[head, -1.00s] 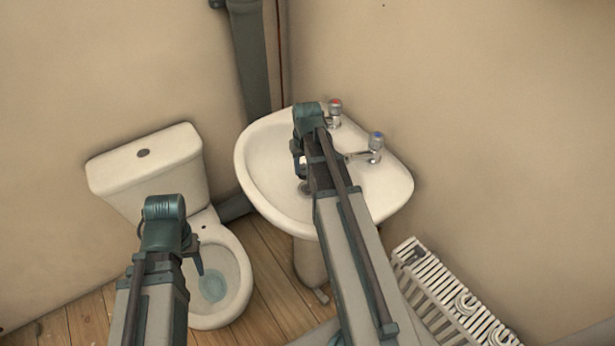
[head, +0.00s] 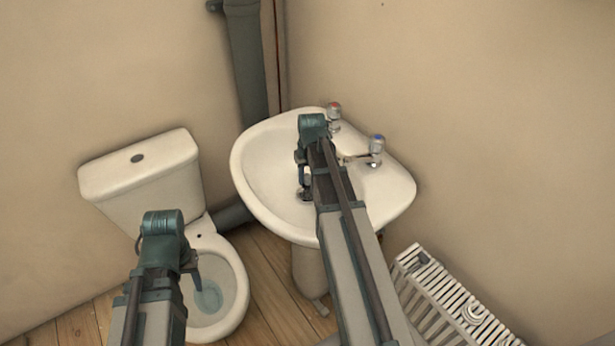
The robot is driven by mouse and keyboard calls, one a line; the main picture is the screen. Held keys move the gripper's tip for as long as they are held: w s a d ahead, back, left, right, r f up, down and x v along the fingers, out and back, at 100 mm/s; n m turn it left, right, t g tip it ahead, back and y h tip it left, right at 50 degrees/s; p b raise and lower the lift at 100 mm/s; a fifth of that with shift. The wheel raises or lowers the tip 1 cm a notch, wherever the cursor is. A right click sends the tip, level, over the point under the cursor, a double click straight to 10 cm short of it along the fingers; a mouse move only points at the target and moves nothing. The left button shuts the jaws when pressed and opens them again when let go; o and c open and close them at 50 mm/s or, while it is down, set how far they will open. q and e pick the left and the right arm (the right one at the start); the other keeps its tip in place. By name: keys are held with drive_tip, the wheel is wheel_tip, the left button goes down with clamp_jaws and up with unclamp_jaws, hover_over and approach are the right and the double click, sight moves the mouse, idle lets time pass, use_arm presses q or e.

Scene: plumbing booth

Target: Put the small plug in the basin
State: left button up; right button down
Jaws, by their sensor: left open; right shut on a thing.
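The white basin (head: 262,168) is on the wall at the centre, with its bowl facing up. My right gripper (head: 304,186) points down inside the outline of the bowl, close over its middle. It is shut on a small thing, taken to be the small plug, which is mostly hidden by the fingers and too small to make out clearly. My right arm covers the front right of the bowl, and the drain cannot be made out. My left gripper (head: 190,268) is open and empty, in front of the toilet bowl, lower left.
A red-topped tap (head: 334,115) and a blue-topped tap (head: 376,150) stand on the basin's back right rim. A toilet (head: 140,175) is at the left, a white radiator (head: 445,300) at the lower right. A grey pipe (head: 246,60) runs down behind the basin.

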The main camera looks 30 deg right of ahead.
sight(307, 184)
drive_tip(key=shift+f+b, duration=1.75)
drive_tip(key=shift+f, duration=0.25)
drive_tip(key=shift+c, duration=2.3)
unclamp_jaws()
wheel_tip(307, 184, up, 14)
drive_tip(key=s+p, duration=0.2)
drive_tip(key=p, duration=1.1)
drive_tip(key=shift+a+f+p, duration=0.15)
drive_tip(key=shift+a+p, duration=0.05)
drive_tip(key=shift+p, duration=0.2)
